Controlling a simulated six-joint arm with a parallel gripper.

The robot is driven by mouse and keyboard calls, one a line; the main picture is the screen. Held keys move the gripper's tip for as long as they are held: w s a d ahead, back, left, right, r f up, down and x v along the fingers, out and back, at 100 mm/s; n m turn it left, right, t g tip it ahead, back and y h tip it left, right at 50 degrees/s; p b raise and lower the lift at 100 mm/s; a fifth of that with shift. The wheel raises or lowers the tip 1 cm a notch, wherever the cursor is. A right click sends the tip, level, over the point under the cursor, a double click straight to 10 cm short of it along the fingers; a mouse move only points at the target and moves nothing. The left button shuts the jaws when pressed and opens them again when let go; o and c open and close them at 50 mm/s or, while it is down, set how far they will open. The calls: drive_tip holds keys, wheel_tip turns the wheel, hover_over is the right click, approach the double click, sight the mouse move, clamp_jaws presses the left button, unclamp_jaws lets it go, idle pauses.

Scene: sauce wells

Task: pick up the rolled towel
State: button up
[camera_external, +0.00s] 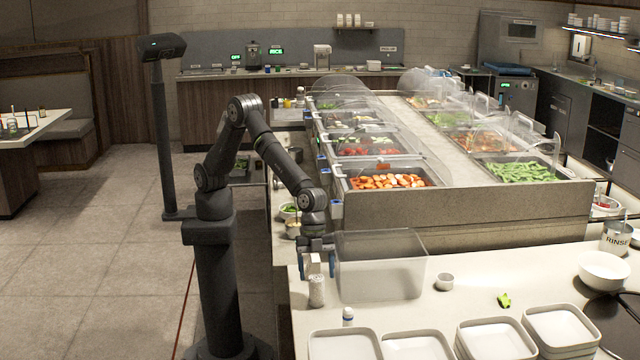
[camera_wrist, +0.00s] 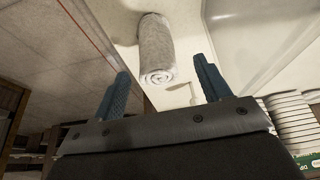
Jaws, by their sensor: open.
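The rolled towel (camera_wrist: 157,45) is light grey, with its spiral end facing the camera in the wrist view. It lies on the pale counter, beyond the fingertips and roughly between their lines. In the external view, a small speckled grey-white roll (camera_external: 317,292) just below my gripper looks like the same towel. My gripper (camera_external: 317,266) is above the counter's left end, pointing down. Its two blue fingers stand apart in the wrist view (camera_wrist: 161,67), with nothing held between them. A gap shows between the fingertips and the towel.
A clear bin (camera_external: 380,268) stands just right of my gripper. A small white cup (camera_external: 444,282), a green piece (camera_external: 504,300) and a small shaker (camera_external: 348,316) are nearby. Stacked white dishes (camera_external: 497,338) line the front. The counter's left edge is close to the towel.

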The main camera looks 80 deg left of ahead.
sight(319, 305)
drive_tip(key=shift+x, duration=3.05)
drive_tip(key=shift+s, duration=0.1)
drive_tip(key=shift+c, duration=0.2)
drive_tip(key=c, duration=1)
